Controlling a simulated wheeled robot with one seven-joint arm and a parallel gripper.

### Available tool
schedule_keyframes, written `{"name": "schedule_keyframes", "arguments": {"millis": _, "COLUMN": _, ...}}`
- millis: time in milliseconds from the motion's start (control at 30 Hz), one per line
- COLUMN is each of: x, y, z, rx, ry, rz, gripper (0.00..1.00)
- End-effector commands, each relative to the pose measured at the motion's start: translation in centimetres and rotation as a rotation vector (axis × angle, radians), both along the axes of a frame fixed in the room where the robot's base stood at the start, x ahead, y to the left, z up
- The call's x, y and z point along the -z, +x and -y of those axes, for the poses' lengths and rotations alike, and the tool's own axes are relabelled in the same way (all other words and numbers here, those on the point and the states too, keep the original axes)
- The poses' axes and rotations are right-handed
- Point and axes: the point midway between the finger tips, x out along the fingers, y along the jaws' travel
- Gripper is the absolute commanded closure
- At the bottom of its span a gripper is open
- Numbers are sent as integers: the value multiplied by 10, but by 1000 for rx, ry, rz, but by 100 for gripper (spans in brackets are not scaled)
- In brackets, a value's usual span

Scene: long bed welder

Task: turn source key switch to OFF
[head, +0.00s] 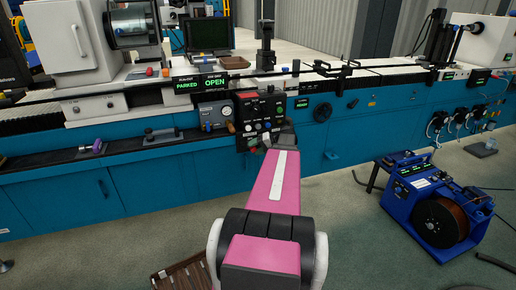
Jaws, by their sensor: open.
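The black control panel (260,108) is on the teal front of the long welder bed, near the picture's middle. It carries several small coloured buttons and knobs. I cannot make out which one is the source key switch or how it is turned; my arm may cover part of the panel's lower area. My gripper (262,143) is at the far end of my pink arm, at the panel's lower edge. It is open and small in view. I cannot tell whether it touches anything.
A gauge box (214,115) is left of the panel, with a green-lit label (301,103) to the right. A blue wire-spool unit (433,203) stands on the floor at right. A brown slatted pallet (183,273) lies at the lower left. Floor between is mostly clear.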

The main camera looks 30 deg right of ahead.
Motion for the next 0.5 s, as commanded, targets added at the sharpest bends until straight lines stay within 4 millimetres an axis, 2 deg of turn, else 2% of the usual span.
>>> {"name": "schedule_keyframes", "arguments": {"millis": 100, "x": 0, "y": 0, "z": 0, "rx": 0, "ry": 0, "rz": 0, "gripper": 43}}
{"name": "schedule_keyframes", "arguments": {"millis": 133, "x": 0, "y": 0, "z": 0, "rx": 0, "ry": 0, "rz": 0, "gripper": 46}}
{"name": "schedule_keyframes", "arguments": {"millis": 200, "x": 0, "y": 0, "z": 0, "rx": 0, "ry": 0, "rz": 0, "gripper": 69}}
{"name": "schedule_keyframes", "arguments": {"millis": 300, "x": 0, "y": 0, "z": 0, "rx": 0, "ry": 0, "rz": 0, "gripper": 96}}
{"name": "schedule_keyframes", "arguments": {"millis": 367, "x": 0, "y": 0, "z": 0, "rx": 0, "ry": 0, "rz": 0, "gripper": 96}}
{"name": "schedule_keyframes", "arguments": {"millis": 400, "x": 0, "y": 0, "z": 0, "rx": 0, "ry": 0, "rz": 0, "gripper": 86}}
{"name": "schedule_keyframes", "arguments": {"millis": 433, "x": 0, "y": 0, "z": 0, "rx": 0, "ry": 0, "rz": 0, "gripper": 96}}
{"name": "schedule_keyframes", "arguments": {"millis": 500, "x": 0, "y": 0, "z": 0, "rx": 0, "ry": 0, "rz": 0, "gripper": 96}}
